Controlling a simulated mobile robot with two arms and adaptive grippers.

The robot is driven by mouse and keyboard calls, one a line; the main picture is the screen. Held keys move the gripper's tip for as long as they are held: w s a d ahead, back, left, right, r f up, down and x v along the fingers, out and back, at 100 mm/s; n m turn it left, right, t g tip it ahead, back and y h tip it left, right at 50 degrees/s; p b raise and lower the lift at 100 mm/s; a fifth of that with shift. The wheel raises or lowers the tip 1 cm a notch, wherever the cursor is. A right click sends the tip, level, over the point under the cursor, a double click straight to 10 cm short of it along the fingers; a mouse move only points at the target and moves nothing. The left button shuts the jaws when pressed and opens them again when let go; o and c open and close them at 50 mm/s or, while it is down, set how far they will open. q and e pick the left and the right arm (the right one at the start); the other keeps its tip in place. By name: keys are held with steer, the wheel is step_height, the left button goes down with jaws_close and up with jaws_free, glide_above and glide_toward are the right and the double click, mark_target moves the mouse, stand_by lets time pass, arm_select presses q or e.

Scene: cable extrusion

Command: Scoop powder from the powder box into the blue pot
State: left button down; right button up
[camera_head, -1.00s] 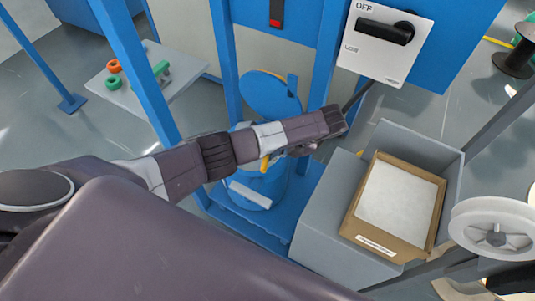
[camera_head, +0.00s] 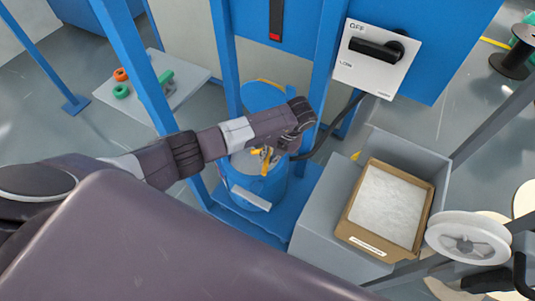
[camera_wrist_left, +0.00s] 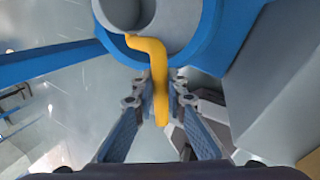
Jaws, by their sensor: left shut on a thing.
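My left gripper (camera_wrist_left: 156,105) is shut on the yellow handle (camera_wrist_left: 157,70) of a scoop. The scoop's grey cup (camera_wrist_left: 160,15) lies ahead of the fingers, over the blue pot's rim (camera_wrist_left: 190,48) in the left wrist view. I cannot tell if powder is in the cup. In the head view the left gripper (camera_head: 264,158) is over the mouth of the blue pot (camera_head: 272,190), partly hidden by my wrist. The pot's lid (camera_head: 262,94) stands open behind. The powder box (camera_head: 348,222), a cardboard box of white powder (camera_head: 388,205), is to the right. My right gripper is not in view.
Blue frame posts (camera_head: 224,60) stand around the pot. A switch panel (camera_head: 382,62) is above right. A white spool (camera_head: 468,238) is at the far right.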

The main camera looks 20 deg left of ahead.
arm_select(q)
steer(key=shift+a+r+h+p, duration=0.2)
steer(key=shift+r+h+p, duration=0.45)
steer(key=shift+h+p, duration=0.2)
steer(key=shift+r+t+h, duration=0.2)
steer(key=shift+t+h, duration=0.2)
steer(key=shift+h, duration=0.35)
steer(key=shift+s+r+h, duration=0.1)
steer(key=shift+r+h, duration=0.05)
steer(key=shift+h, duration=0.45)
steer(key=shift+r+t+h, duration=0.35)
steer(key=shift+t+h, duration=0.15)
steer(key=shift+h, duration=0.6)
steer(key=h+b, duration=0.2)
steer(key=shift+d+r+t+h, duration=0.1)
steer(key=shift+r+t+h, duration=0.2)
steer(key=shift+r+t, duration=0.1)
steer(key=shift+r+b, duration=0.15)
steer(key=shift+b, duration=0.35)
steer(key=shift+d+r+h, duration=0.1)
steer(key=shift+r+h, duration=0.25)
steer(key=shift+h, duration=0.15)
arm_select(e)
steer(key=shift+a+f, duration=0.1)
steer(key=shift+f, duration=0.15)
